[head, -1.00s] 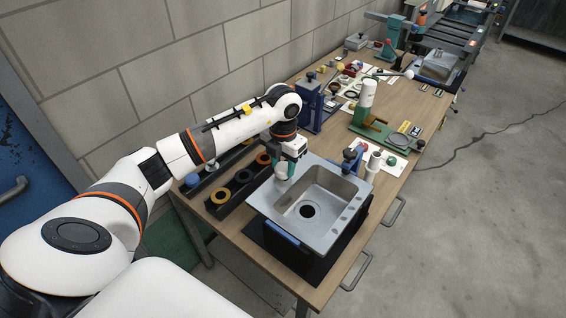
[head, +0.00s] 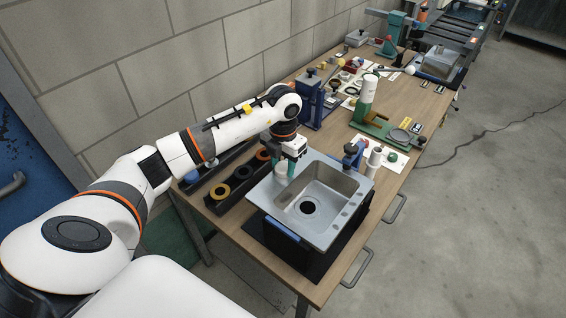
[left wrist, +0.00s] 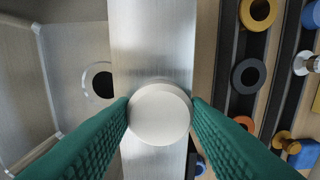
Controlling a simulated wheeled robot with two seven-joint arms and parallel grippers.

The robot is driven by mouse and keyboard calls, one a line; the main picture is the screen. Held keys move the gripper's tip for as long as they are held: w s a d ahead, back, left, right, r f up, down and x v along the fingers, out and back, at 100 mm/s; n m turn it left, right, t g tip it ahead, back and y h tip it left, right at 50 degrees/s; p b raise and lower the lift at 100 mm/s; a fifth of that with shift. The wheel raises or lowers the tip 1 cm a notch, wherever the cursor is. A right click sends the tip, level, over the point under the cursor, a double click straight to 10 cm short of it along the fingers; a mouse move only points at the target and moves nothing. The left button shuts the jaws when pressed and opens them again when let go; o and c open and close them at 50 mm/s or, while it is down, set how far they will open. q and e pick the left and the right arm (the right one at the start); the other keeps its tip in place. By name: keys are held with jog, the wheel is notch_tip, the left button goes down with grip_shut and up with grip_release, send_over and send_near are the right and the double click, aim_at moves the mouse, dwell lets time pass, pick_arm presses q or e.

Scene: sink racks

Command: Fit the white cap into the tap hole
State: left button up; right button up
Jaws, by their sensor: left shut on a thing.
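My left gripper (left wrist: 160,113) is shut on the white cap (left wrist: 158,115), a round, flat-faced disc between two green fingers. In the left wrist view the cap is in front of the sink's flat metal rim (left wrist: 150,40). In the head view the left gripper (head: 288,163) holds the cap (head: 281,170) at the left rim of the steel sink (head: 262,194). I cannot tell whether the cap touches the rim. Several small holes (head: 352,204) run along the sink's right rim. No hole shows under the cap. My right gripper is not in view.
The basin has a dark round drain hole (head: 307,208), also in the left wrist view (left wrist: 103,82). Dark racks with coloured rings (head: 221,191) stand left of the sink. A blue clamp (head: 352,155) is behind it, and a green stand (head: 372,125) is farther back.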

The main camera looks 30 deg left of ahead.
pick_arm(q)
jog(key=o, duration=1)
jog(key=shift+o, duration=0.2)
notch_tip(320, 180, up, 12)
jog(key=b, duration=0.2)
